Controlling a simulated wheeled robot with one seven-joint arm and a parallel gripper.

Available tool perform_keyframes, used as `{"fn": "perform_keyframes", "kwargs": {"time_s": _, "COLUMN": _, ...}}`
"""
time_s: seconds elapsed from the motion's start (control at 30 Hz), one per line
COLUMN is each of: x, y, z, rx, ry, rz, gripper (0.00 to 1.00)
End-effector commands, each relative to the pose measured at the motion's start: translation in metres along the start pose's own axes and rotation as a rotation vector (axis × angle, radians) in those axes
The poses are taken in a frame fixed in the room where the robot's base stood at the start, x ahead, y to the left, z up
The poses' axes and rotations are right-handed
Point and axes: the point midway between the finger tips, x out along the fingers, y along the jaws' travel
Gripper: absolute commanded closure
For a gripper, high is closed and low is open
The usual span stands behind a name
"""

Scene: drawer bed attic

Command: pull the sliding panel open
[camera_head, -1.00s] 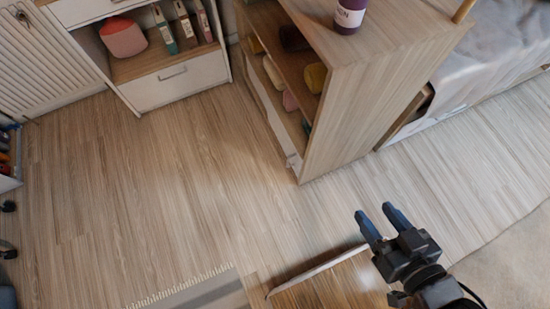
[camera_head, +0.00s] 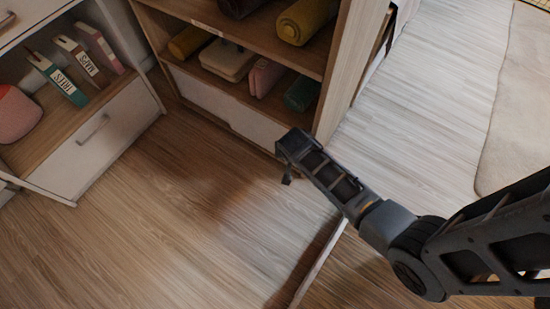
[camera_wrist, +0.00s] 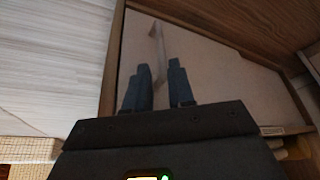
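A pale panel (camera_head: 225,105) closes the bottom of the wooden shelf unit, below the open shelves. My gripper (camera_head: 291,165) is beside the panel's right end, low at the front of the unit; its fingers are largely hidden in the head view. In the wrist view, the panel (camera_wrist: 215,65) fills the middle. A slim upright handle (camera_wrist: 159,42) stands on it. My gripper's two fingers (camera_wrist: 159,68) are apart, pointing at the panel, with the handle's lower end showing between them. I cannot tell whether they touch it.
Rolled towels (camera_head: 307,20) lie on the shelves above. At left is a white cabinet (camera_head: 95,145) with books, a pink object and a drawer. Open wooden floor (camera_head: 150,235) lies before both. A thin board edge (camera_head: 318,262) runs under my arm. A beige rug (camera_head: 515,110) is at right.

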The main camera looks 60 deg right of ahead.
Motion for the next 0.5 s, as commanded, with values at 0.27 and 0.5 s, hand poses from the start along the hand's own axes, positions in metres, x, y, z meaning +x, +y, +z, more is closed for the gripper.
{"fn": "perform_keyframes", "kwargs": {"time_s": 0.27, "x": 0.029, "y": 0.001, "z": -0.001, "rx": 0.009, "ry": -0.006, "rz": 0.01, "gripper": 0.77}}
{"fn": "perform_keyframes", "kwargs": {"time_s": 0.5, "x": 0.065, "y": 0.001, "z": -0.001, "rx": 0.008, "ry": -0.004, "rz": 0.009, "gripper": 0.77}}
